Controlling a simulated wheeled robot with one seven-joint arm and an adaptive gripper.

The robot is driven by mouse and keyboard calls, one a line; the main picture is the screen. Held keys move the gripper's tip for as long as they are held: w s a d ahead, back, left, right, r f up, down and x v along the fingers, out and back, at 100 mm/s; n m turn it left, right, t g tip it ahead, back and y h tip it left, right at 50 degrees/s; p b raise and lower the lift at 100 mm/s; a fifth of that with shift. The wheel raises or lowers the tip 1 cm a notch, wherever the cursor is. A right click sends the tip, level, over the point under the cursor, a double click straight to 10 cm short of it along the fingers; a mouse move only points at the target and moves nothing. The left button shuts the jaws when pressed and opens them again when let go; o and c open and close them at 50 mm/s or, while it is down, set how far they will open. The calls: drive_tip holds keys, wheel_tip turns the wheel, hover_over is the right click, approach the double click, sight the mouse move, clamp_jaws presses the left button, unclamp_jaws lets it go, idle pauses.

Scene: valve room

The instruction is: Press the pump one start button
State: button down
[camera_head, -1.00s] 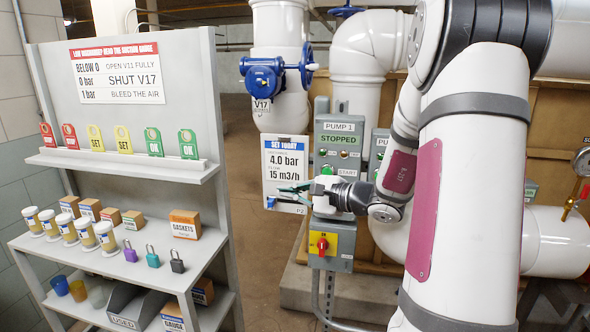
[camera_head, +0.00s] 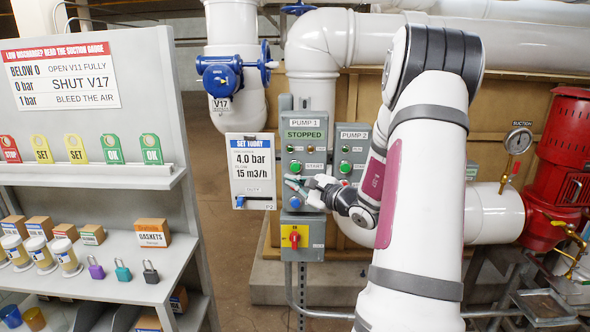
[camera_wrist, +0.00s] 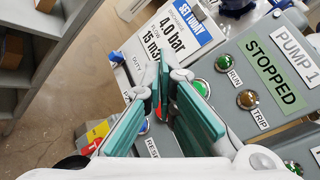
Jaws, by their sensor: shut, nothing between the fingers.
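The pump 1 panel (camera_head: 303,127) is a grey box with a green STOPPED display. It also shows, tilted, in the wrist view (camera_wrist: 290,45). Its green start button (camera_head: 295,166) sits beside the START label; a green button (camera_wrist: 201,87) shows near the fingers in the wrist view. My gripper (camera_head: 289,181), with teal finger pads, is shut and empty. It is in front of the panel, just below the start button in the head view. In the wrist view its fingertips (camera_wrist: 169,72) are close to the green button; I cannot tell whether they touch. The fingers partly hide the lower controls.
The pump 2 panel (camera_head: 352,150) stands just right. A SET TODAY card (camera_head: 251,165) is at left, and a red-yellow rotary switch (camera_head: 295,237) is below. A shelf rack (camera_head: 130,178) with tags, jars and padlocks stands at left. Open floor (camera_head: 228,230) lies between.

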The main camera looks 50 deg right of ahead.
sight(296, 171)
drive_tip(key=w+d, duration=0.2)
drive_tip(key=d, duration=0.1)
drive_tip(key=w+d+b, duration=0.1)
drive_tip(key=w+d, duration=0.2)
drive_tip(key=shift+b, duration=0.3)
drive_tip(key=shift+w, duration=0.1)
idle(1.2)
drive_tip(key=shift+w+d+b, duration=0.2)
drive_tip(key=shift+d+b, duration=0.05)
drive_tip(key=shift+b, duration=0.1)
drive_tip(key=shift+w+d+b, duration=0.25)
drive_tip(key=shift+d+b, duration=0.05)
drive_tip(key=shift+d, duration=0.05)
idle(0.9)
idle(0.4)
drive_tip(key=shift+s+a, duration=0.55)
drive_tip(key=shift+a, duration=0.1)
